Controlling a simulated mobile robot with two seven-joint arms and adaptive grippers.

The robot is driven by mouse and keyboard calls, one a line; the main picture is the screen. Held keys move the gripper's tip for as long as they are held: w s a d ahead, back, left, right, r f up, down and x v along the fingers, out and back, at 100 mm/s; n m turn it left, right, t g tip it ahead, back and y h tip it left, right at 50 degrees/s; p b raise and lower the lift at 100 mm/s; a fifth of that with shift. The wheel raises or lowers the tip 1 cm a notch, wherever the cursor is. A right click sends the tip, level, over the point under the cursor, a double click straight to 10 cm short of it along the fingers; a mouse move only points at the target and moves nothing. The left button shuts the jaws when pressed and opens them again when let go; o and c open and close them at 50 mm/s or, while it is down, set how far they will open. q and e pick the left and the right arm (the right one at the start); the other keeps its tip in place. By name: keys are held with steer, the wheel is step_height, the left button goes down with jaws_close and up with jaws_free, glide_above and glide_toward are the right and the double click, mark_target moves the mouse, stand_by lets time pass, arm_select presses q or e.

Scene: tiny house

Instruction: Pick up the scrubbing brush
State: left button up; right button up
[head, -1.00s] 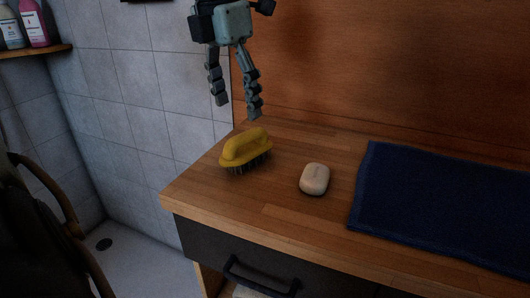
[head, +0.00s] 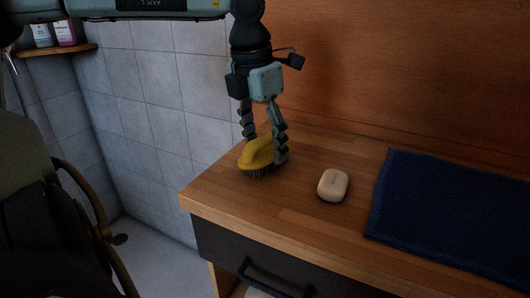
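The scrubbing brush (head: 258,153) has a yellow handle and dark bristles. It stands bristles down on the wooden counter (head: 230,196), near its left end. My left gripper (head: 264,150) points down over the brush from above. Its fingers are apart, one in front of the handle's right part and one at the far left side behind it. I cannot tell whether the fingers touch the handle. The far fingertip is hidden by the brush. My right gripper is not in view.
A beige bar of soap (head: 333,185) lies on the counter right of the brush. A dark blue towel (head: 455,212) covers the right part. A wooden panel (head: 400,80) rises behind, and a dark drawer (head: 300,270) is below. Bottles stand on a shelf (head: 60,50) at upper left.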

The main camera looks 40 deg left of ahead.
mark_target(266, 136)
arm_select(q)
steer(key=c, duration=1.2)
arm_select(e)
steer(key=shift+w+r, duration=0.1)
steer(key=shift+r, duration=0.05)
arm_select(q)
steer(key=shift+r, duration=0.15)
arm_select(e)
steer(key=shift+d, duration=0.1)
arm_select(q)
steer(key=shift+r, duration=0.55)
step_height(266, 136, up, 3)
steer(key=shift+f, duration=0.2)
steer(key=shift+s+a+r+b, duration=0.35)
steer(key=shift+s+a+r, duration=0.1)
steer(key=shift+s+r, duration=0.35)
steer(key=s+a+r+b, duration=0.1)
steer(key=s, duration=0.2)
steer(key=s+a+r, duration=0.2)
steer(key=s+a+r+b, duration=0.1)
steer(key=s+r, duration=0.1)
steer(key=s, duration=0.1)
steer(key=shift+s+a+r+b, duration=0.25)
steer(key=shift+s+b, duration=0.05)
steer(key=shift+s, duration=0.05)
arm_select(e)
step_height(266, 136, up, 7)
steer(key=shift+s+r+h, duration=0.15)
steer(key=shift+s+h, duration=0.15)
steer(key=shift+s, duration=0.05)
